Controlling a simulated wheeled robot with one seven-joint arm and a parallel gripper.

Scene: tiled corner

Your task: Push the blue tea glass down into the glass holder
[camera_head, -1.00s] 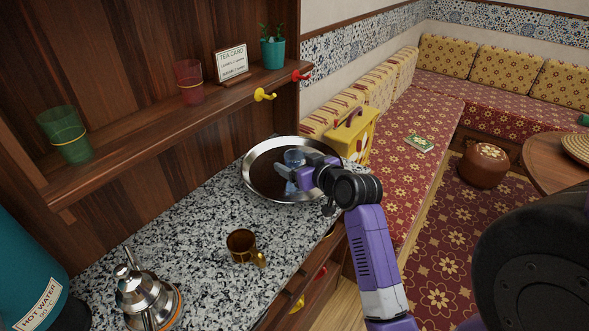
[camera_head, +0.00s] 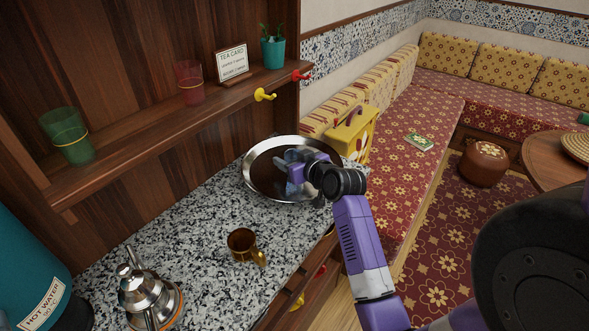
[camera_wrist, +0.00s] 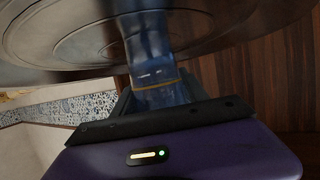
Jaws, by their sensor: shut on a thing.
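The blue tea glass (camera_wrist: 152,62) is between the fingers of my gripper (camera_wrist: 155,92) in the wrist view, with a gold band near the fingers. In the head view my gripper (camera_head: 292,172) is shut on the glass over the round metal tray (camera_head: 258,153), and mostly hides it. I cannot tell whether the glass touches the tray. A brass cup-shaped holder with a handle (camera_head: 242,246) stands on the counter, nearer than the tray, apart from my gripper. It looks empty, and I take it as the glass holder.
A silver teapot (camera_head: 148,292) and a teal hot water urn (camera_head: 30,265) stand at the counter's near left. A shelf (camera_head: 170,122) with green and red glasses runs along the back wall. The speckled counter (camera_head: 190,215) is clear between tray and holder.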

